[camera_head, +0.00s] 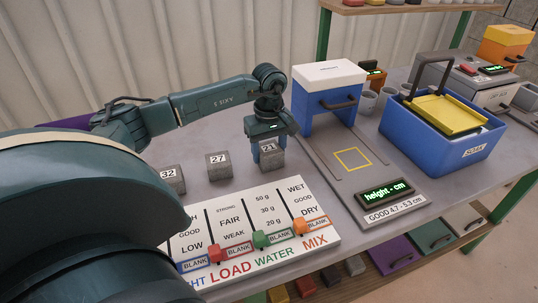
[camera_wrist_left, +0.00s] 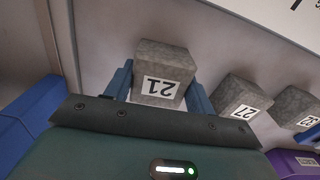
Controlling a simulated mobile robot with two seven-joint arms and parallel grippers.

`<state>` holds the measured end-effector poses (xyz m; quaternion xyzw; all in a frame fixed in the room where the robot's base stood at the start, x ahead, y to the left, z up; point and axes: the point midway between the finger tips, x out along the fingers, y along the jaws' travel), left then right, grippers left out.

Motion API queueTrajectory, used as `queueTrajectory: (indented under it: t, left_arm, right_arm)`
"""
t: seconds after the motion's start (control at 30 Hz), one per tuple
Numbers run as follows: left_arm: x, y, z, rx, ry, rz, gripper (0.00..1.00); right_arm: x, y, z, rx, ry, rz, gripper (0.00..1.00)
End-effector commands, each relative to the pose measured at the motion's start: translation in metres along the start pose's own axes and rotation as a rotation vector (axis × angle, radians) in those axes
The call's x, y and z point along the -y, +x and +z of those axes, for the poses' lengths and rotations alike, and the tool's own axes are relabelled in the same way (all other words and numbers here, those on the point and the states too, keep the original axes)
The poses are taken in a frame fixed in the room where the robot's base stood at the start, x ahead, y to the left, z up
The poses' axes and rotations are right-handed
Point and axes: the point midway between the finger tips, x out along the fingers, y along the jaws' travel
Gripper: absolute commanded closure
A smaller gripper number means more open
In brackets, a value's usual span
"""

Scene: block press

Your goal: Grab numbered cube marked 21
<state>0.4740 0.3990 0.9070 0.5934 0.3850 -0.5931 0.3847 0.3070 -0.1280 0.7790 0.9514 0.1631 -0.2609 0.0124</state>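The grey cube marked 21 (camera_head: 271,158) stands on the grey table, in front of the blue press and to its left. My left gripper (camera_head: 267,143) points down over it, with blue fingers on either side of the cube. In the left wrist view, cube 21 (camera_wrist_left: 163,72) sits between the two fingertips (camera_wrist_left: 158,90), its label upside down. The fingers are spread about as wide as the cube and do not look clamped on it. Grey cubes marked 27 (camera_head: 218,166) and 32 (camera_head: 172,179) stand in a row to the left. My right gripper is not in view.
A blue press with a white top (camera_head: 328,76) stands close behind the gripper. A label board with coloured sliders (camera_head: 262,239) lies in front of the cubes. A height display (camera_head: 385,193) and a blue bin with a yellow tray (camera_head: 411,139) are to the right.

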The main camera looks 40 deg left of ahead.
Motion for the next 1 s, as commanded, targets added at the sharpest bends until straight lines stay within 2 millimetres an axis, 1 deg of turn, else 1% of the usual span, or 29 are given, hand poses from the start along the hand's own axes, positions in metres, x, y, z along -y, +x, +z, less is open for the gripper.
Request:
queueTrajectory:
  t: [0.03, 0.07, 0.4, 0.67, 0.77, 1.0]
  left_arm:
    - [0.000, 0.000, 0.000, 0.000, 0.000, 0.000, 0.53]
    - [0.000, 0.000, 0.000, 0.000, 0.000, 0.000, 0.55]
    - [0.000, 0.000, 0.000, 0.000, 0.000, 0.000, 0.83]
    - [-0.001, -0.004, -0.001, -0.002, -0.001, 0.004, 0.83]
    - [-0.001, -0.015, -0.001, -0.003, -0.001, 0.007, 0.83]
    - [-0.001, -0.062, -0.001, -0.002, 0.000, 0.008, 0.83]
  right_arm:
    - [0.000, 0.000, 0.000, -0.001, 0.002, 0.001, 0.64]
    - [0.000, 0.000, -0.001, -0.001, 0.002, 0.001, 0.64]
    - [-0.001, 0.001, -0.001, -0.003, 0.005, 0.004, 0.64]
    - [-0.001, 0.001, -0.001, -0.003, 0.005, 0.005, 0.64]
    - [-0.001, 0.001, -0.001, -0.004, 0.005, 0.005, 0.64]
    - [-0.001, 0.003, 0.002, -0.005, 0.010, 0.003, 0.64]
